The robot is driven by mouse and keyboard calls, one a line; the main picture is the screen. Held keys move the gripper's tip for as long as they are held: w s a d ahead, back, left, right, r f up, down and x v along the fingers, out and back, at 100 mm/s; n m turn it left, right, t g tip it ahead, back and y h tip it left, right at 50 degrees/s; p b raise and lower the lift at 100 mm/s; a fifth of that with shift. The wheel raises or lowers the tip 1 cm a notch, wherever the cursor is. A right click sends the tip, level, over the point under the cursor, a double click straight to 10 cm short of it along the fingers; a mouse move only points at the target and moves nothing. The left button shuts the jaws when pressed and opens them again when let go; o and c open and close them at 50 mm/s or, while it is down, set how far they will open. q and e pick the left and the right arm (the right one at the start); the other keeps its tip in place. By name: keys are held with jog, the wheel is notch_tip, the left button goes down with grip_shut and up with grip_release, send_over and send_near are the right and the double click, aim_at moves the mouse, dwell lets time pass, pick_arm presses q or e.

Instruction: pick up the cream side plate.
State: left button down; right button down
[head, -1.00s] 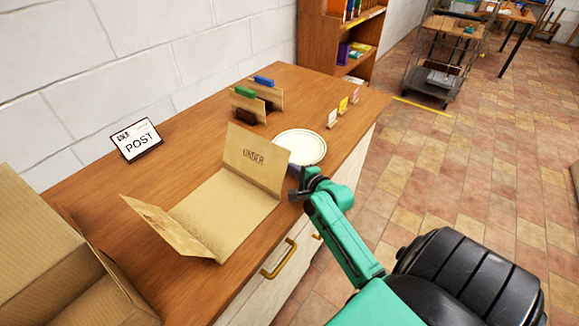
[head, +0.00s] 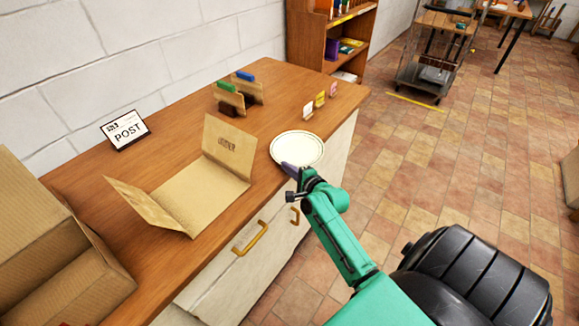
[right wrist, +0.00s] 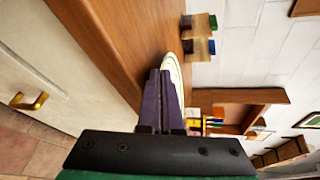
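The cream side plate (head: 297,147) is round with a thin dark ring near its rim. In the head view it lies over the counter's front edge area, right of the open cardboard folder. My right gripper (head: 289,168) is at the plate's near rim. In the right wrist view its two purple fingers (right wrist: 160,80) are close together, and the plate (right wrist: 176,72) shows edge-on beyond them. The fingers appear shut on the rim, which they partly hide. I cannot tell how high the plate is above the counter. My left gripper is not in view.
The open cardboard folder (head: 205,198) stands on the wooden counter (head: 185,110). A POST sign (head: 125,130), card holders (head: 230,99) and small coloured tags (head: 320,100) are behind. A large cardboard box (head: 60,240) is at left.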

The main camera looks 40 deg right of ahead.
jog(key=shift+r, duration=0.1)
jog(key=c, duration=1.5)
grip_release()
jog(key=shift+w+a, duration=0.1)
jog(key=o, duration=0.5)
jog(key=shift+f, duration=0.35)
jog(key=shift+s, duration=0.25)
jog(key=b+v, duration=0.1)
jog(key=v, duration=1.3)
jog(key=shift+r, duration=0.4)
